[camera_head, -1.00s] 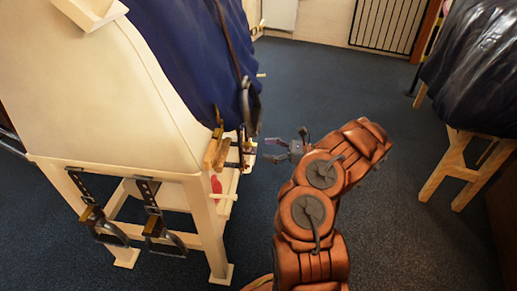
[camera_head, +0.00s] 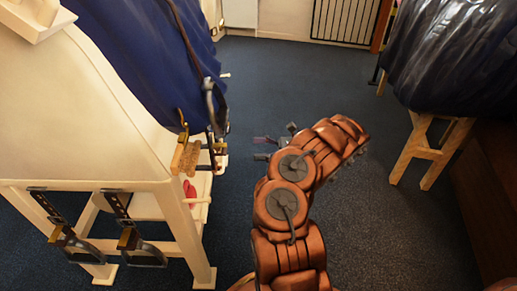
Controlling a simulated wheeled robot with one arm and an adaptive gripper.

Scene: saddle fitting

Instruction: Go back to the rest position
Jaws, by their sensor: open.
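My gripper (camera_head: 264,148) is in the middle of the view at the end of my orange arm. It is open, with nothing seen between its fingers, and is partly hidden behind the arm. It is over the floor to the right of the white wooden saddle stand (camera_head: 90,110), apart from it. A dark blue cover (camera_head: 150,50) lies over the stand's top. A stirrup-like metal piece (camera_head: 215,105) hangs at the cover's right edge, a little left of my gripper.
Two strap-and-stirrup pieces (camera_head: 62,230) (camera_head: 130,235) hang on the stand's front. A red item (camera_head: 190,188) is on its lower shelf. A second wooden stand (camera_head: 425,150) under a dark shiny cover (camera_head: 450,55) is at the right. Blue carpet (camera_head: 300,80) between them is clear.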

